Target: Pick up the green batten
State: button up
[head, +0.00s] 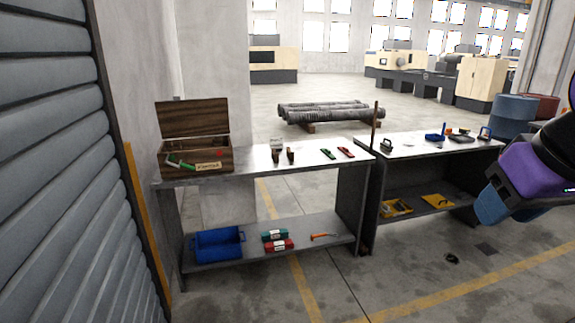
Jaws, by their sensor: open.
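A small, thin green piece (327,153) lies on the left bench top, beside a similar red piece (346,152). Another green piece with a pale end (178,162) shows at the front left of the open wooden box (196,150). At this size I cannot tell which of the two green pieces is the batten. Part of my arm, black and purple, comes in at the right edge, well away from both green pieces. My gripper's fingertips do not show in this view.
The left bench (250,162) also carries small brown pieces (283,155). Its lower shelf holds a blue bin (217,243) and red and teal cases (276,241). A second bench (410,149) stands to the right, with a brown pole (375,125) near the gap. Floor in front is open.

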aim_at(326, 152)
jog(key=i+l, duration=0.15)
jog(key=i, duration=0.65)
jog(key=i+l+z, duration=0.15)
jog(key=i, duration=0.6)
jog(key=i+j+z, duration=0.1)
jog(key=i, duration=0.35)
jog(key=i+j+z, duration=0.15)
jog(key=i, duration=0.3)
jog(key=i+j+z, duration=0.1)
jog(key=i, duration=0.4)
jog(key=i+j+z, duration=0.15)
jog(key=i, duration=0.25)
jog(key=i+j+z, duration=0.1)
jog(key=i+j, duration=0.2)
jog(key=i, duration=0.15)
